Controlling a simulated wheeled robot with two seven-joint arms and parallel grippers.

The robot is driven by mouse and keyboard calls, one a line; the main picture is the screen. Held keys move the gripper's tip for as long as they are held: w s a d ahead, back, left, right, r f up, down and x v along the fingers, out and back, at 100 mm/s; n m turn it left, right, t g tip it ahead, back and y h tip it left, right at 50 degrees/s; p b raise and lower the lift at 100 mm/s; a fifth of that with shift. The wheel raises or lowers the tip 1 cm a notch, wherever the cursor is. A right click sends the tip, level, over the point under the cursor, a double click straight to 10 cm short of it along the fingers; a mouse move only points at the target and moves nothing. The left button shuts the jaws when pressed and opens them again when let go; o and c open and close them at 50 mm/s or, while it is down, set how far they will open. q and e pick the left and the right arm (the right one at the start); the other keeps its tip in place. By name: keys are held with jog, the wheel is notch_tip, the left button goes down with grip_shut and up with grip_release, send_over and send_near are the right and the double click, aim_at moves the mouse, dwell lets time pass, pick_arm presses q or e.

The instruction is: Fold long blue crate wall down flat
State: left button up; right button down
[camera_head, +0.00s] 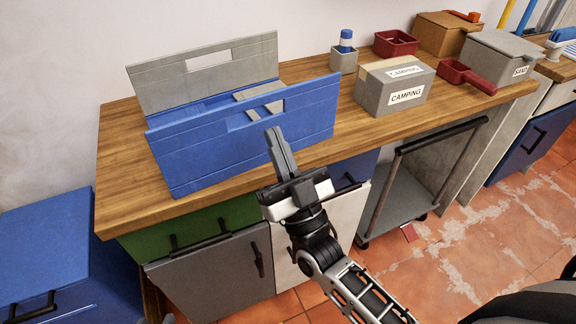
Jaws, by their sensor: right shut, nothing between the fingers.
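The foldable crate stands on the wooden worktop at the left. Its long blue wall (215,150) is the near side and stands up, leaning slightly, with a handle slot near its top. The long grey wall (160,90) stands up at the back. A grey short wall (262,97) shows between them at the right, seemingly lying folded inward. My right gripper (270,134) is shut and empty, its fingertips in front of the blue wall's right half, below the slot. I cannot tell whether they touch the wall.
A grey CAMPING box (385,98) stands right of the crate, behind it a grey cup (343,61) with a blue-and-white item. Red containers (396,43), a brown box (436,36) and a grey SAND box (498,60) stand further right. A worktop strip (125,190) is bare at left.

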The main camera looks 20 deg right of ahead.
aim_at(261, 120)
jog(key=w, duration=0.1)
jog(key=w+r, duration=0.1)
jog(key=w, duration=0.2)
jog(key=shift+a+r, duration=0.2)
jog(key=shift+a, duration=0.1)
jog(key=shift+w, duration=0.7)
jog(key=shift+a, duration=0.1)
